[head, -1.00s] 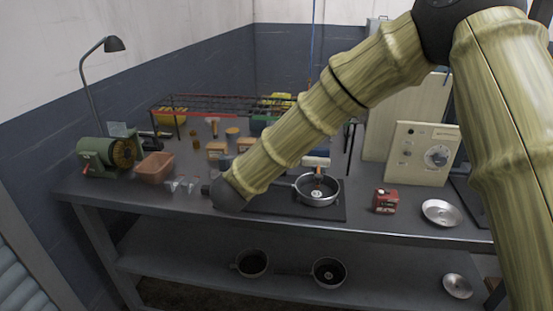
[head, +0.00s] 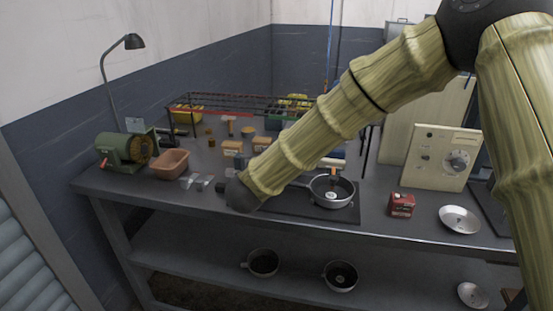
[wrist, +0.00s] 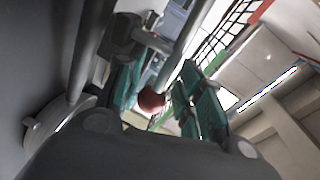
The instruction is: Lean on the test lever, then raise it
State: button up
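In the wrist view a reddish-brown ball knob (wrist: 151,101) shows between the two teal finger pads of my gripper (wrist: 163,88). A grey metal rod (wrist: 186,45) runs up from beside the knob and looks like the lever's shaft, though I cannot be sure. The fingers stand apart, with a visible gap between them and the knob's right side. Whether the left pad touches the knob I cannot tell. In the head view my arm hides the gripper and the lever.
A green motor (head: 120,150) and a brown tub (head: 170,163) stand left. A beige panel (head: 440,157) stands at right.

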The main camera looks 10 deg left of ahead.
jog(key=v, duration=1.2)
jog(key=shift+d+f, duration=0.1)
jog(key=shift+f, duration=0.05)
